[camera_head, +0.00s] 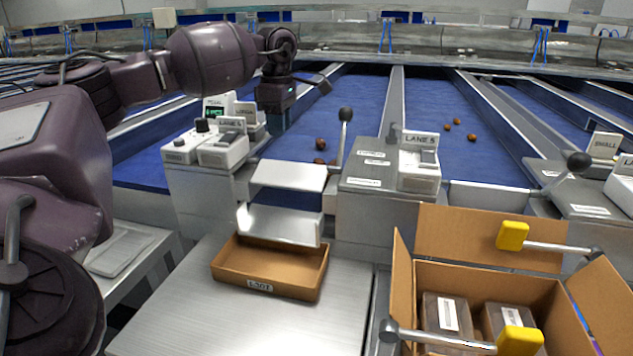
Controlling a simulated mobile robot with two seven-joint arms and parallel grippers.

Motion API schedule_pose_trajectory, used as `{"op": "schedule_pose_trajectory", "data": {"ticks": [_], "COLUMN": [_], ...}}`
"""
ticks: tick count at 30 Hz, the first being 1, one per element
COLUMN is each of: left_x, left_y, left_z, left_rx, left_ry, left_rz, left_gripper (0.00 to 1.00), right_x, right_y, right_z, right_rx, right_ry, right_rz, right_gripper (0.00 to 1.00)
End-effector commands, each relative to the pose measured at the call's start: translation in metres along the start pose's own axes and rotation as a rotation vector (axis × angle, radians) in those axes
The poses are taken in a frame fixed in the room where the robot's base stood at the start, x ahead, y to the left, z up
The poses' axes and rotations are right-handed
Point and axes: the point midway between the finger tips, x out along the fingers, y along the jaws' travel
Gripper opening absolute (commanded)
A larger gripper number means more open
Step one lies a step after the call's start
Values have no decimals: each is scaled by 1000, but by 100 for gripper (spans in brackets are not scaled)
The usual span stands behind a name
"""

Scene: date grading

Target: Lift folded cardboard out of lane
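My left gripper (284,98) hangs over the blue lane (350,105) behind the lane's control boxes. A dark finger-like part sticks out to its right. Its fingertips are not clear enough to show whether it is open or shut, and nothing is clearly seen in it. I cannot make out a folded piece of cardboard in the lane; my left arm and gripper hide part of the belt. Several brown dates (320,145) lie on this lane near its front end. My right gripper is not in view.
A shallow brown tray (226,276) sits on the metal table (190,310) below a metal chute (290,177). An open cardboard box (480,235) holding dark packs stands at the right. Black-knobbed levers (345,115) and control boxes (418,165) rise at the lane fronts.

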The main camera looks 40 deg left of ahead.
Motion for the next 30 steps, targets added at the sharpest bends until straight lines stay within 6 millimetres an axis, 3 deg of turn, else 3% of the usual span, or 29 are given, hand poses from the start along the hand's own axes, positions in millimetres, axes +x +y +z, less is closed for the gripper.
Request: {"op": "schedule_pose_trajectory", "data": {"ticks": [9,17,24,30], "left_x": [40,56,90,104], "left_y": [0,0,4,3], "left_z": [0,0,0,-1], "left_rx": [-1,-1,0,-2], "left_ry": [1,-1,1,-1], "left_rz": [0,1,-3,0], "left_gripper": [26,26,26,26], "right_x": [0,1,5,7], "right_y": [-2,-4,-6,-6], "right_z": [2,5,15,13], "right_rx": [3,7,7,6], "right_ry": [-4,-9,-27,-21], "right_rz": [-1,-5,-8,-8], "right_gripper": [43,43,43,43]}}
